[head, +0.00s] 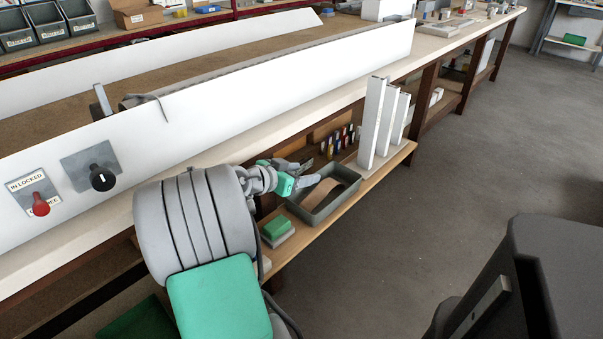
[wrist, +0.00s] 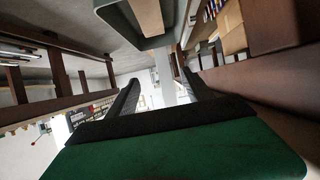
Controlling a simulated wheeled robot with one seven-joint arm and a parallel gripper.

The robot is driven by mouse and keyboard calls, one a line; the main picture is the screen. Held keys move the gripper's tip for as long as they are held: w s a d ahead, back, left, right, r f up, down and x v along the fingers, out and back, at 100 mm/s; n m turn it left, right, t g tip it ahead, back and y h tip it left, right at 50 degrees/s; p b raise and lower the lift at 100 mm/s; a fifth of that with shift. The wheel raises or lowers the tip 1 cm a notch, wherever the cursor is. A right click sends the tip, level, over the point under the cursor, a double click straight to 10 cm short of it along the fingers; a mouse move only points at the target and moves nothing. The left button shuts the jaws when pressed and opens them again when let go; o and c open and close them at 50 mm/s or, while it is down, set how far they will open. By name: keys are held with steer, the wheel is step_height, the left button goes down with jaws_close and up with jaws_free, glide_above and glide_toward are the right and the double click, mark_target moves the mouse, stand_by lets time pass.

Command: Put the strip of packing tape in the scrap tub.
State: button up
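The grey tub (head: 350,199) stands on the low wooden shelf below the bench. A flat tan-brown strip (head: 323,199), which looks like the packing tape, lies inside it. In the wrist view the tub (wrist: 110,15) is at the top, with the tan strip (wrist: 148,14) in it. My gripper (head: 308,172) is beside the tub at its back left in the head view, close to the rim. Its fingers are spread, with nothing seen between them; the wrist view (wrist: 162,82) also shows them apart. Whether a finger touches the tub is unclear.
Upright white profiles (head: 373,125) stand right of the tub, and a row of small coloured items (head: 338,140) behind it. A green-topped block (head: 277,230) lies at the left on the shelf. The bench edge (head: 300,137) overhangs the shelf. Open floor (head: 450,190) lies right.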

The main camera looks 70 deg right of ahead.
steer(key=shift+o, duration=0.7)
steer(key=p+v, duration=0.1)
steer(key=v, duration=0.6)
steer(key=shift+a, duration=0.4)
steer(key=shift+w+r, duration=0.1)
steer(key=shift+w, duration=0.05)
